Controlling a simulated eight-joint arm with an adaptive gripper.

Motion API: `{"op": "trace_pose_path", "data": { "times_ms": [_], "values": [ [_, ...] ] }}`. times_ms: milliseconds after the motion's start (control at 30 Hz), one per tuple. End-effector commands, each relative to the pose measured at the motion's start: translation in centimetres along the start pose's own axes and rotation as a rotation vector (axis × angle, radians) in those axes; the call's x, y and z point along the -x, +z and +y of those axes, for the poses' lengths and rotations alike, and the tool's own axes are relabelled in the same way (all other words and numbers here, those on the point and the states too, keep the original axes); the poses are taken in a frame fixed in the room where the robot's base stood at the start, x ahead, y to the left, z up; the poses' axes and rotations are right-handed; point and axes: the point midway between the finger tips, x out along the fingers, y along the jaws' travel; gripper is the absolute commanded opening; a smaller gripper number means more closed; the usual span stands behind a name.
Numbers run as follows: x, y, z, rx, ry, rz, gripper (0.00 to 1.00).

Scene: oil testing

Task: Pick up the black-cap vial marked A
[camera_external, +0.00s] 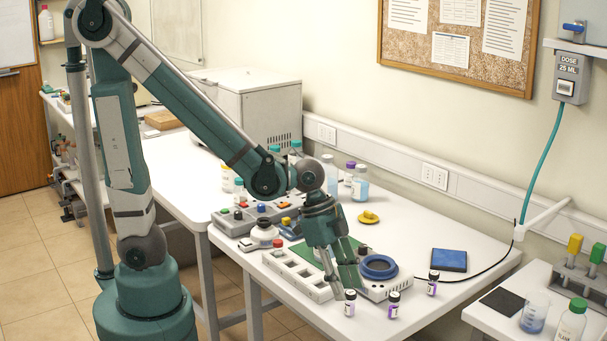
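A white rack (298,276) with empty slots lies left of my gripper. A device with a blue ring (379,267) stands close on the right. Behind are a blue pad (449,260), a yellow item (368,217) and several bottles. The table's right side is mostly free.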

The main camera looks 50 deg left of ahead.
Motion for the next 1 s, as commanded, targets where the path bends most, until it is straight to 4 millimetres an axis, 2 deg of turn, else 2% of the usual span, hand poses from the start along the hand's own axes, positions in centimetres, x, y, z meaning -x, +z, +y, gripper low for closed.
{"op": "trace_pose_path", "data": {
  "times_ms": [567,1000],
  "values": [
    [-0.7,0.0,0.0,0.0,0.0,0.0,0.34],
    [-4.3,0.1,0.0,-0.001,0.0,0.0,0.34]
  ]
}}
